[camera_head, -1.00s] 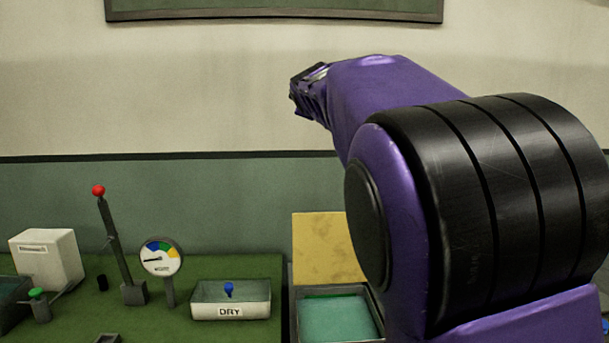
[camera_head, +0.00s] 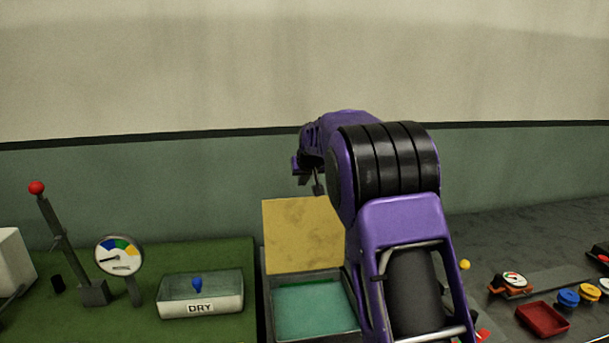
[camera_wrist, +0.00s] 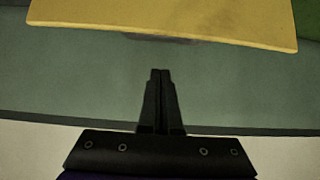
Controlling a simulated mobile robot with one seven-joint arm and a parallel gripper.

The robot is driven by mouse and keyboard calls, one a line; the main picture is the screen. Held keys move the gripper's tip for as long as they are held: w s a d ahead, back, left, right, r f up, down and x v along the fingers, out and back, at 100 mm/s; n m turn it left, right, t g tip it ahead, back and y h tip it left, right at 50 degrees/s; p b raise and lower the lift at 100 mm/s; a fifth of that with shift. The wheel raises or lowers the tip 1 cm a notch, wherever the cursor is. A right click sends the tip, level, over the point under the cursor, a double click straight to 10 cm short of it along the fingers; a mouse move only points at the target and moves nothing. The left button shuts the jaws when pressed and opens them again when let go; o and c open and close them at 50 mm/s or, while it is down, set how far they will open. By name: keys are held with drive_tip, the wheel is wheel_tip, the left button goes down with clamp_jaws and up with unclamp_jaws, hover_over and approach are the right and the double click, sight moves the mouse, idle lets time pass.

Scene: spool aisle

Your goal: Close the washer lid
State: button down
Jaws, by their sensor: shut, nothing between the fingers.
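The washer's yellow lid (camera_head: 300,236) stands raised, upright at the back of the washer tub (camera_head: 312,308), which holds teal-coloured contents. In the wrist view the lid (camera_wrist: 180,18) spans the top of the picture. My gripper (camera_head: 319,190) is above the lid's top edge. In the wrist view my gripper (camera_wrist: 161,74) shows its two black fingers together and empty, pointing towards the lid's edge with a gap in the picture. My arm hides the right part of the washer.
Left of the washer, a DRY tray (camera_head: 200,294) with a blue item, a round gauge (camera_head: 119,256) and a red-knobbed lever (camera_head: 65,245) stand on green. On the right are a red tray (camera_head: 541,319), a small gauge (camera_head: 513,281) and spools (camera_head: 568,297). The wall is close behind.

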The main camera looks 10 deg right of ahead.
drive_tip(key=shift+s+f, duration=0.2)
drive_tip(key=shift+f, duration=0.65)
drive_tip(key=shift+s+f, duration=0.2)
drive_tip(key=shift+f, duration=0.65)
drive_tip(key=shift+f+b, duration=0.1)
drive_tip(key=shift+b, duration=0.2)
